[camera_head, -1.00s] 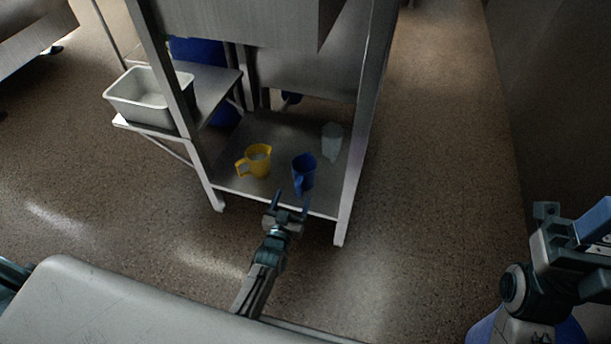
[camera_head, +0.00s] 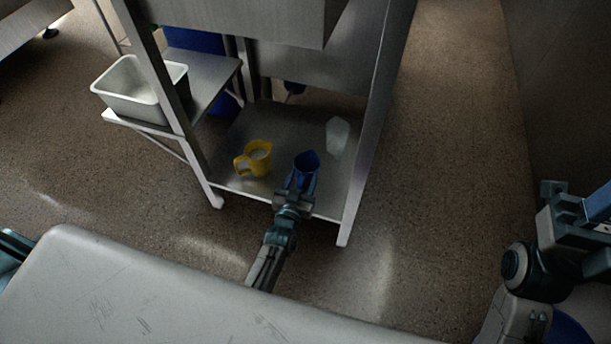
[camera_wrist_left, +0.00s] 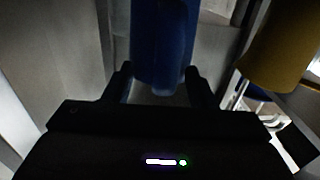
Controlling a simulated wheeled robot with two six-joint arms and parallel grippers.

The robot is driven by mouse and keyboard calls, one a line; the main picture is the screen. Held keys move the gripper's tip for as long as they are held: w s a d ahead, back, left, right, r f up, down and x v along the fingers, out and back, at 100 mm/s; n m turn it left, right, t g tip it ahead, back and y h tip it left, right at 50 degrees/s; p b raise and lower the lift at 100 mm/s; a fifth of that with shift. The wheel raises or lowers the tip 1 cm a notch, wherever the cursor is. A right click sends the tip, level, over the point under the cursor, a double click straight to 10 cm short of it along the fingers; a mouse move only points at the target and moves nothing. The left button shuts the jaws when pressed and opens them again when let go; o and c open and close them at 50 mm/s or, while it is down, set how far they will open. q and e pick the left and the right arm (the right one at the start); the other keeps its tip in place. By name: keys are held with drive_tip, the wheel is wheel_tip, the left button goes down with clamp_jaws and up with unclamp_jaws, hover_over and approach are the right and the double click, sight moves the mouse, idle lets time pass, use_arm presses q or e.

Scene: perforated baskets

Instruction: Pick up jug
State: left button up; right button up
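A blue jug (camera_head: 306,168) stands on the low metal shelf near its front edge. A yellow jug (camera_head: 256,158) stands to its left, and a clear, whitish jug (camera_head: 338,134) stands behind it to the right. My left gripper (camera_head: 298,183) is at the near side of the blue jug. In the left wrist view the two dark fingers (camera_wrist_left: 158,84) are apart, one on each side of the blue jug (camera_wrist_left: 163,40); I cannot tell whether they touch it. The yellow jug (camera_wrist_left: 280,45) shows at the right there. My right arm is at the right edge; its fingertips are not clear.
The low shelf (camera_head: 232,124) sits between metal legs (camera_head: 349,205), under a steel cabinet. A whitish tub (camera_head: 130,92) stands on a side shelf to the left. Open floor (camera_head: 440,130) lies to the right.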

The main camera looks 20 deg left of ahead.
use_arm(q)
clamp_jaws()
